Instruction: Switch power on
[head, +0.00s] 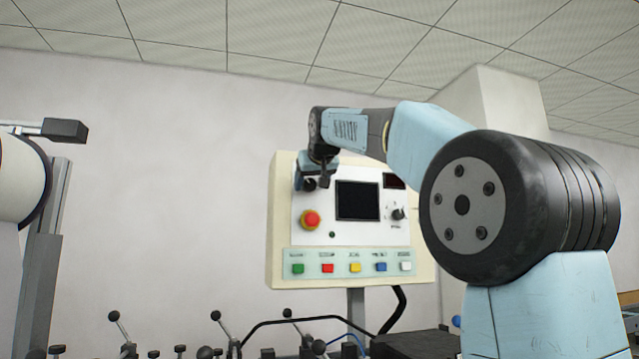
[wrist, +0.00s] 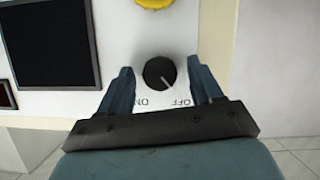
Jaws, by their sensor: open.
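A black rotary knob (wrist: 160,73) on the white panel face has upside-down ON and OFF labels below it in the wrist view. Its pale pointer mark is turned toward the lower right, on the OFF side. My gripper (wrist: 160,68) is open, with one blue finger on each side of the knob and a visible gap on both sides. In the head view my gripper (head: 312,178) is at the upper left of the control panel (head: 281,240), largely covering the knob there.
A red emergency stop (head: 311,219) on a yellow ring sits below my gripper. A dark screen (head: 357,201) is to its right, and another knob (head: 398,213) is further right. A row of coloured buttons (head: 355,267) runs along the bottom. Levers (head: 120,325) stand in front.

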